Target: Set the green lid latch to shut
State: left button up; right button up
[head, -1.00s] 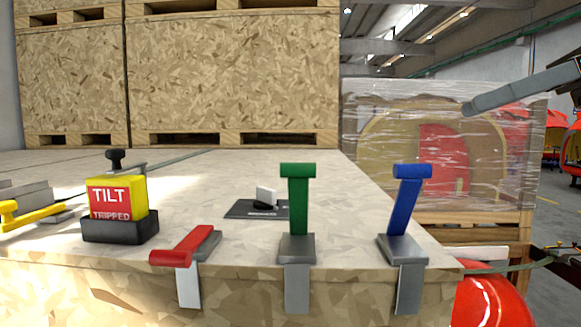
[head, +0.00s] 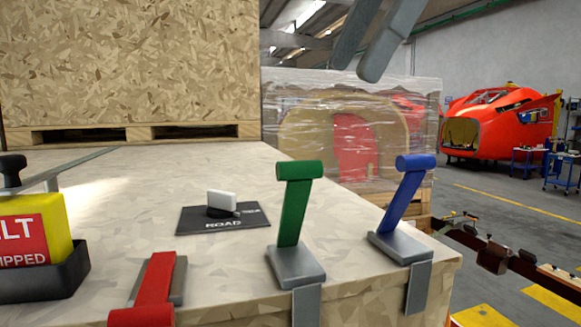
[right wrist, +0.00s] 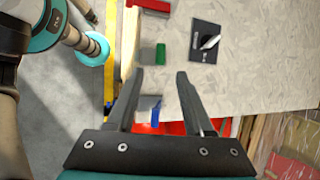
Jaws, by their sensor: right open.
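The green lid latch (head: 294,205) is on the front edge of the wooden crate lid (head: 140,190). Its lever stands up from a grey base, leaning slightly right. It also shows in the right wrist view (right wrist: 160,55), just beyond the fingertips. My right gripper (head: 355,66) is in the upper part of the head view, above and to the right of the green latch, apart from it. In the right wrist view its fingers (right wrist: 160,74) are open, with nothing held. My left gripper is not seen.
A blue latch (head: 403,195) stands up right of the green one; a red latch (head: 155,285) lies lowered to its left. A black plate marked ROAD (head: 222,218) with a white switch lies behind. A yellow and red tilt indicator (head: 35,235) is at left.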

aim_at(295, 169)
jog(key=x, duration=1.1)
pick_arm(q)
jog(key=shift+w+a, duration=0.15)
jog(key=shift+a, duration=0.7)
pick_arm(e)
jog(key=shift+w+a+f, duration=0.1)
jog(key=shift+a+f, duration=0.15)
jog(key=shift+f, duration=0.3)
jog(key=c, duration=0.7)
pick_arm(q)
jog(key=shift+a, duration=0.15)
pick_arm(e)
grip_shut()
